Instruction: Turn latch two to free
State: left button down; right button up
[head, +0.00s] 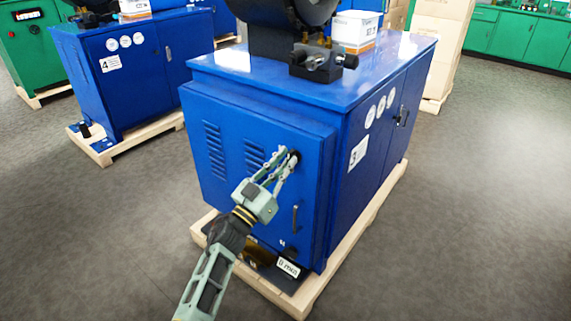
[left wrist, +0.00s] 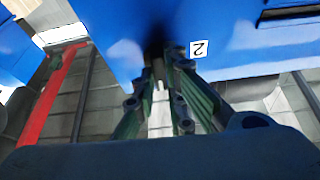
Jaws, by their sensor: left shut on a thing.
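A blue cabinet (head: 262,112) stands on a wooden pallet, with a vented door on the side facing me. Latch two is a small dark part (head: 297,156) near the door's upper right; a white label with a 2 (left wrist: 199,48) sits beside it in the left wrist view. My left gripper (head: 282,156) reaches up from below with its fingers shut on the latch. In the left wrist view the fingertips (left wrist: 166,58) meet the blue door in a dark shadow. The latch's angle is hidden by the fingers. My right gripper is in neither view.
A dark handle (head: 295,218) sits lower on the door. The wooden pallet (head: 320,290) juts out below the cabinet. Black machinery (head: 322,66) stands on top. Another blue cabinet (head: 140,75) is at the left. Grey floor (head: 470,210) is clear at the right.

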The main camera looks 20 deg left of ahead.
pick_arm(q)
jog(key=m+g+h, duration=0.1)
jog(key=m, duration=0.2)
jog(key=m+g+h, duration=0.1)
jog(key=m+h, duration=0.1)
jog(key=m, duration=0.2)
jog(key=shift+m+g+h+p, duration=0.2)
jog(key=shift+m+g+p, duration=0.75)
jog(key=shift+m, duration=1.5)
jog(key=shift+m+g+h+p, duration=0.2)
jog(key=shift+m+g+p, duration=0.7)
jog(key=shift+m, duration=1.5)
jog(key=shift+m+g+h+p, duration=0.2)
jog(key=shift+m+g+p, duration=0.75)
jog(key=shift+m, duration=1.5)
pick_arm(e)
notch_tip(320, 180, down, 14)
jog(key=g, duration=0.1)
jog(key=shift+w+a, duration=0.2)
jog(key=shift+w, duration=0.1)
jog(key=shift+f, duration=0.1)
pick_arm(q)
jog(key=c, duration=1.8)
grip_release()
